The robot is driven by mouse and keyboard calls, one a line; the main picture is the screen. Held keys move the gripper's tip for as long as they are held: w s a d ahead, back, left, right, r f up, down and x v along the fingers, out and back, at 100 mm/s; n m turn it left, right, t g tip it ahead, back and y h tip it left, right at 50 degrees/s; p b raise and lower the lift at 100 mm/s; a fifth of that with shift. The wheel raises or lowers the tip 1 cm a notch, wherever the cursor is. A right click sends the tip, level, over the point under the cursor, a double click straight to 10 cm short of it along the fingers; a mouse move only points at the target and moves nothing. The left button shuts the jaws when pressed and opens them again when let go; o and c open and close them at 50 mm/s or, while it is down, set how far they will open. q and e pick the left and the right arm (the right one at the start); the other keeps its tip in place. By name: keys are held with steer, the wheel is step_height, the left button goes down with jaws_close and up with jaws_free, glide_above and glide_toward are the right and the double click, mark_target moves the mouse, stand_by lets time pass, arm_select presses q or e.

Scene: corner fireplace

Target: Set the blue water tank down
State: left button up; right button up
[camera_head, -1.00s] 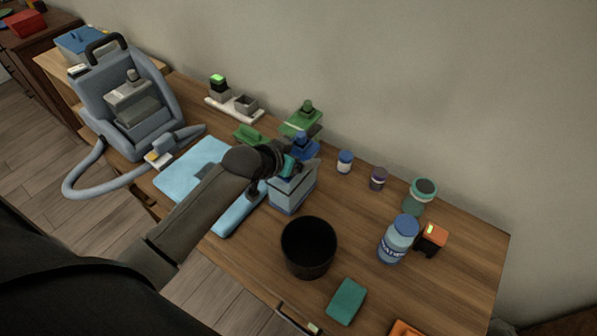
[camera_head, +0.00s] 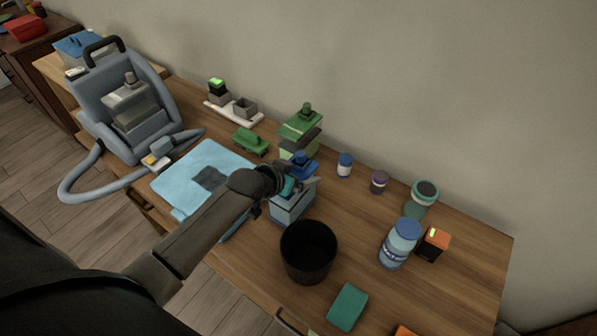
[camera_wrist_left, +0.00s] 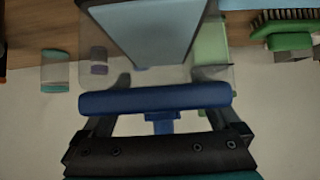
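The blue water tank (camera_head: 291,206), a clear box of pale blue water with a blue top, is upright behind the black bin. My left gripper (camera_head: 287,186) is at its top, partly hiding it. In the left wrist view the blue handle bar (camera_wrist_left: 155,98) lies across the gripper's fingers (camera_wrist_left: 162,88), with the tank body (camera_wrist_left: 150,30) beyond. The gripper appears shut on the handle. I cannot tell whether the tank's base touches the table. The right gripper is not in view.
A black bin (camera_head: 308,252) stands just in front of the tank. A green-topped tank (camera_head: 300,126) is close behind. A light blue mat (camera_head: 190,168) lies left. Bottles (camera_head: 398,243) and a green sponge (camera_head: 347,307) are right. Some tabletop between tank and bottles is clear.

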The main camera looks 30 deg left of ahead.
arm_select(q)
steer(key=shift+s+r, duration=0.3)
steer(key=shift+r, duration=0.1)
steer(key=p+v, duration=0.3)
steer(key=v, duration=0.8)
steer(key=shift+s, duration=0.1)
stand_by(1.0)
